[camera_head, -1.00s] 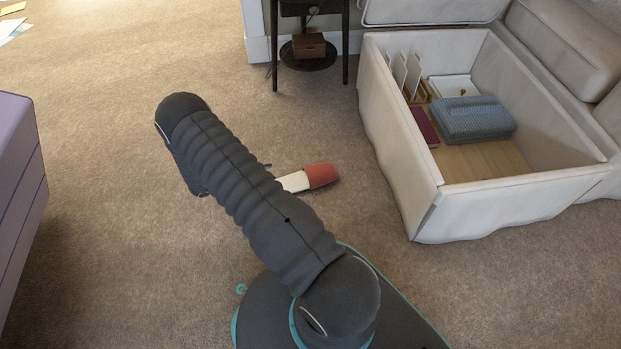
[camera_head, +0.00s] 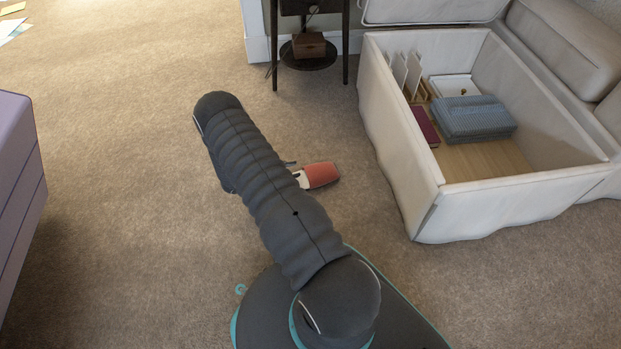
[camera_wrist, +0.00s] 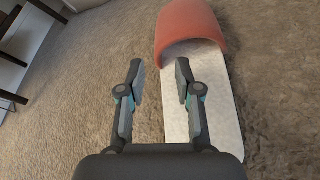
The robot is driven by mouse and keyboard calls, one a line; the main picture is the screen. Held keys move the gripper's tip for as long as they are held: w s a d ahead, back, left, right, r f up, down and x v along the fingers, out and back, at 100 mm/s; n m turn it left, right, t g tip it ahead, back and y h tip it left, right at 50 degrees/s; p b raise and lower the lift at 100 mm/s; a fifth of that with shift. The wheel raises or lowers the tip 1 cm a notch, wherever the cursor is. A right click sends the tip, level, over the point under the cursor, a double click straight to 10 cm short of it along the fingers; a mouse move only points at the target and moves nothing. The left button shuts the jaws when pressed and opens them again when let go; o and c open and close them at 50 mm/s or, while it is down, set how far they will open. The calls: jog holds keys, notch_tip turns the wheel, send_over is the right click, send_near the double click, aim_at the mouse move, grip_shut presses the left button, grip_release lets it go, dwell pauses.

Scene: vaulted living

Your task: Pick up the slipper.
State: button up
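The slipper (camera_head: 320,175) lies on the carpet, with a coral-red toe cover and a whitish sole. In the head view my arm hides most of its sole. In the wrist view the slipper (camera_wrist: 203,105) points away from me, its red toe at the top and its pale sole running down to the right. My gripper (camera_wrist: 159,65) is open and empty. Its right finger overlaps the left part of the sole in the picture, and its left finger is over bare carpet. I cannot tell how high the fingers are above the slipper.
An open cream storage ottoman (camera_head: 425,205) stands at the right, holding a folded blue-grey blanket (camera_head: 474,119) and other items. A dark side table (camera_head: 345,45) stands at the back. A purple upholstered piece (camera_head: 20,190) is at the left edge. Carpet around the slipper is clear.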

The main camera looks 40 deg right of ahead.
aim_at(306, 177)
jog(key=x, duration=0.4)
grip_shut()
jog(key=shift+r, duration=0.15)
